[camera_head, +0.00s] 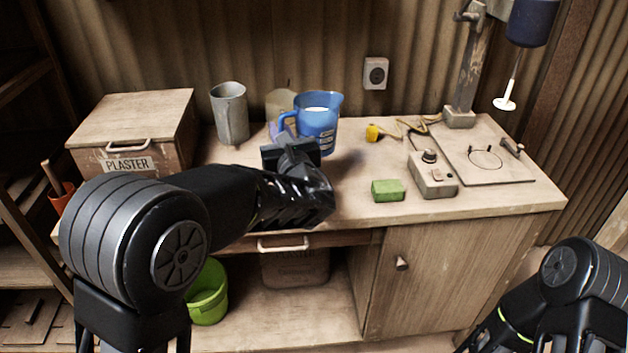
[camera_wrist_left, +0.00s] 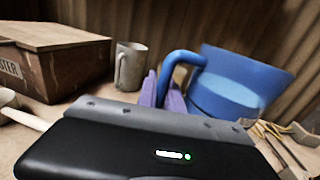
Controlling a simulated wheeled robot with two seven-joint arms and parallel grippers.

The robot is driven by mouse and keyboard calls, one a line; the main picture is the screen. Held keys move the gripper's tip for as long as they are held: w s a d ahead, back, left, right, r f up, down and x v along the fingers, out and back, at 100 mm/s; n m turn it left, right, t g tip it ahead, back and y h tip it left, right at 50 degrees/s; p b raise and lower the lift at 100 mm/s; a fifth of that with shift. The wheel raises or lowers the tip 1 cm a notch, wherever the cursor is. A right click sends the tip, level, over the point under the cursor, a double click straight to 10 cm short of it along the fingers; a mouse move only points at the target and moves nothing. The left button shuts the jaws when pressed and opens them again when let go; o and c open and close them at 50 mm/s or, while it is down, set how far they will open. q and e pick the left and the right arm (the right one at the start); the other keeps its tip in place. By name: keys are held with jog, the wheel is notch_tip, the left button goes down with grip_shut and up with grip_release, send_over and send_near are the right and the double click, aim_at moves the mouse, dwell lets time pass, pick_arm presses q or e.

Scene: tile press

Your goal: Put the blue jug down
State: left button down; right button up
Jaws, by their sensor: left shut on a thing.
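The blue jug (camera_head: 318,125) is upright over the back middle of the workbench, with pale contents at its open top. It is large in the left wrist view (camera_wrist_left: 235,85), with its handle (camera_wrist_left: 178,68) toward the gripper. My left gripper (camera_head: 281,133) is shut on the handle; its purple fingers (camera_wrist_left: 166,96) sit at the handle in the left wrist view. The gripper body hides part of the jug's lower side, and I cannot tell whether its base touches the bench. My right arm shows at the lower right of the head view; its gripper is out of view.
On the workbench (camera_head: 345,195), a grey metal mug (camera_head: 230,112) stands left of the jug. The plaster box (camera_head: 135,130) is further left. A green block (camera_head: 388,190), a control box (camera_head: 433,176) and a press stand (camera_head: 464,85) are to the right. Bare bench lies right of the jug.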

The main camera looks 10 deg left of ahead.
pick_arm(q)
jog(key=shift+f, duration=3.05)
jog(key=shift+f, duration=0.1)
jog(key=shift+f+b, duration=0.35)
jog(key=shift+f, duration=1.45)
jog(key=c, duration=1.9)
grip_release()
jog(key=shift+f, duration=0.1)
jog(key=shift+c, duration=0.2)
jog(key=o, duration=0.4)
jog(key=shift+o, duration=0.2)
jog(key=shift+s, duration=0.1)
